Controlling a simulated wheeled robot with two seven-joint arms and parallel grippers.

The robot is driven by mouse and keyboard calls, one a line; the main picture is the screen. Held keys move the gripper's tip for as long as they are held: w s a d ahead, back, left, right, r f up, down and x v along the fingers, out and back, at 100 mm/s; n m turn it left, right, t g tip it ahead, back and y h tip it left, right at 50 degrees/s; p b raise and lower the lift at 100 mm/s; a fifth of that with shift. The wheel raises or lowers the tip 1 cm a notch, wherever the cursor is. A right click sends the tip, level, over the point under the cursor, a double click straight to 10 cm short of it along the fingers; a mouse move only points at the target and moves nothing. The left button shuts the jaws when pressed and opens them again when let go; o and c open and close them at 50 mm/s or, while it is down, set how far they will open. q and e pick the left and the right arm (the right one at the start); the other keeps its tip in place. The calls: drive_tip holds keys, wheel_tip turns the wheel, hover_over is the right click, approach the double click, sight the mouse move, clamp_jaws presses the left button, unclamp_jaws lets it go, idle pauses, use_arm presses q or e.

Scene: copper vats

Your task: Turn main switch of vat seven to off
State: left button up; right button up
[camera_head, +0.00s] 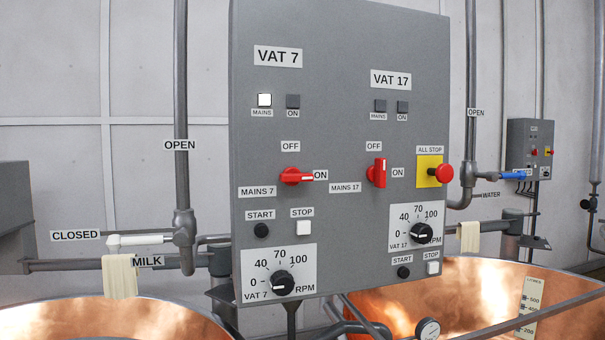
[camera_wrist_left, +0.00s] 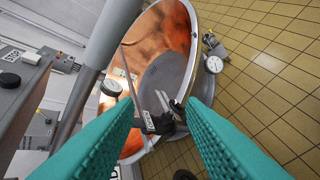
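The vat 7 main switch (camera_head: 296,176) is a red rotary handle on the grey control panel (camera_head: 340,130), labelled MAINS 7. It lies horizontal, pointing at the ON label (camera_head: 321,175); its OFF label (camera_head: 290,146) is above. The vat 7 mains lamp (camera_head: 264,100) is lit white. My left gripper (camera_wrist_left: 164,104) shows in the left wrist view with two teal fingers apart and nothing held between them. It is away from the switch, with a copper vat and tiled floor beyond. Neither gripper shows in the head view.
The vat 17 switch (camera_head: 377,172) stands vertical at OFF, with a red all-stop button (camera_head: 444,173) to its right. The vat 7 start button (camera_head: 262,230), stop button (camera_head: 303,228) and RPM knob (camera_head: 282,282) sit below. A white milk valve handle (camera_head: 140,240) is at left.

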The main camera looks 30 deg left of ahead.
use_arm(q)
drive_tip(key=a+r+m+t, duration=0.15)
drive_tip(key=a+r, duration=0.35)
drive_tip(key=r, duration=0.5)
drive_tip(key=a+r+m+t, duration=0.15)
drive_tip(key=a+r, duration=0.25)
drive_tip(key=r, duration=0.7)
drive_tip(key=m+t+p, duration=0.1)
drive_tip(key=t+p, duration=0.1)
drive_tip(key=t, duration=0.2)
approach(302, 173)
drive_tip(key=p+x, duration=0.1)
drive_tip(key=x, duration=0.2)
drive_tip(key=p+x, duration=0.2)
drive_tip(key=x, duration=0.1)
drive_tip(key=p+x, duration=0.1)
drive_tip(key=x, duration=0.1)
drive_tip(key=shift+w+d+f, duration=0.3)
drive_tip(key=shift+d, duration=0.05)
drive_tip(key=shift+w+d+f+p, duration=0.1)
drive_tip(key=shift+w+p, duration=0.25)
drive_tip(key=shift+w, duration=0.1)
clamp_jaws()
